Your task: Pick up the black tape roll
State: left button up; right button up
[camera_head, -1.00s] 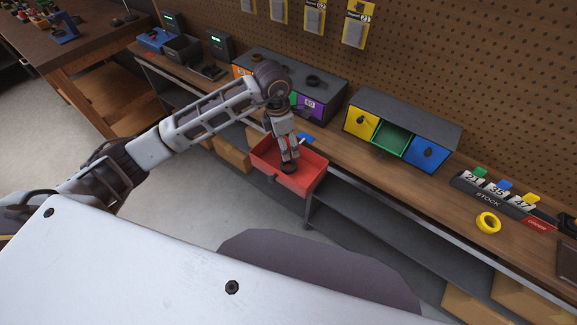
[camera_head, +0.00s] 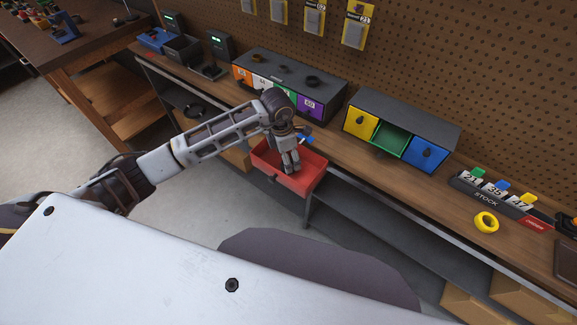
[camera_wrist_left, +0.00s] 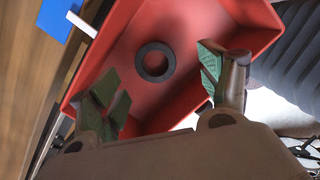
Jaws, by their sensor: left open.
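A black tape roll (camera_wrist_left: 155,61) lies flat on the floor of a red bin in the left wrist view, with the red floor showing through its hole. The red bin (camera_head: 313,180) juts from the front of the workbench in the head view; it also shows in the left wrist view (camera_wrist_left: 250,14). My left gripper (camera_head: 290,167) points down into the bin and hides the roll in the head view. In the left wrist view my left gripper (camera_wrist_left: 160,80) is open and empty, its green-padded fingers apart on either side of the roll. My right gripper is out of view.
A blue tag (camera_head: 306,139) stands at the bin's back edge. Behind are a numbered drawer unit (camera_head: 266,66) with dark round items on top and a yellow, green and blue drawer unit (camera_head: 411,115). A yellow roll (camera_head: 486,222) lies to the right on the bench (camera_head: 370,178).

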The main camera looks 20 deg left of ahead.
pick_arm(q)
jog(key=shift+w+a+f+p, duration=0.1)
jog(key=shift+w+f+p, duration=0.1)
jog(key=shift+f, duration=0.65)
jog(key=shift+w+d+f+p, duration=0.1)
jog(key=shift+f+p, duration=0.1)
jog(key=shift+f, duration=0.65)
jog(key=shift+w+a+f+p, duration=0.1)
jog(key=shift+w+f+p, duration=0.1)
jog(key=shift+f, duration=0.65)
jog(key=shift+s, duration=0.1)
jog(key=shift+c, duration=0.3)
jog(key=c, duration=1.1)
jog(key=shift+o, duration=0.2)
notch_tip(320, 180, up, 10)
jog(key=b, duration=0.1)
jog(key=shift+r, duration=0.1)
